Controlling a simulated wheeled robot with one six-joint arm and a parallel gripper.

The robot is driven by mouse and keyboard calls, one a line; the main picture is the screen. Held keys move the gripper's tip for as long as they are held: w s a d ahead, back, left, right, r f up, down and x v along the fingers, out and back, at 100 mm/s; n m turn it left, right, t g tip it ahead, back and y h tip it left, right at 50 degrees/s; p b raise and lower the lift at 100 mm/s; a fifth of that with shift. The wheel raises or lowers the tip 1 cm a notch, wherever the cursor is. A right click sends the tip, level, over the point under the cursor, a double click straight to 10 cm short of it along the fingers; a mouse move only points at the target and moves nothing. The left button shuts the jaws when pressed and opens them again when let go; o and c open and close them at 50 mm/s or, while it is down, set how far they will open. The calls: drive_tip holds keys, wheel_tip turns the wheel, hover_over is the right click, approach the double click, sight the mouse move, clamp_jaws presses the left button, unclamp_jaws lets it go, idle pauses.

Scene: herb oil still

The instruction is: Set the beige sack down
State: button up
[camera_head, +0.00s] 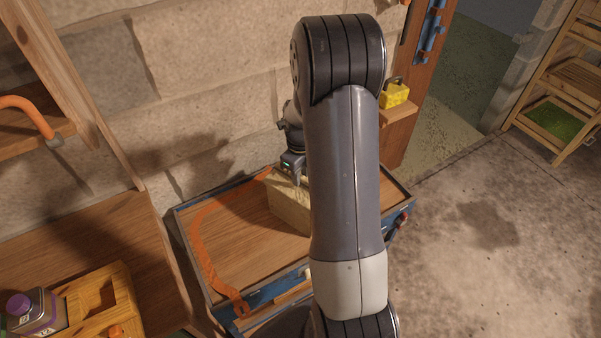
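The beige sack (288,205) shows in the head view just left of my arm, over the wooden top of a blue-edged bench (235,228). My arm hides its right part. My gripper (297,179) is right above the sack, with a finger reaching down to its top edge. The rest of the gripper is hidden behind my arm, so I cannot tell whether it is open or shut on the sack. I cannot tell whether the sack rests on the bench or hangs just above it.
An orange band (203,242) curves along the bench's left side. A wooden crate (98,298) and a purple-capped bottle (35,308) stand at lower left. A yellow object (394,95) sits on a small ledge. Wooden shelves (565,85) stand at right. The concrete floor (480,240) is clear.

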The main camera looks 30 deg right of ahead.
drive_tip(key=shift+o, duration=1.1)
drive_tip(key=shift+r, duration=0.15)
wheel_tip(320, 180, up, 12)
drive_tip(key=shift+b, duration=0.3)
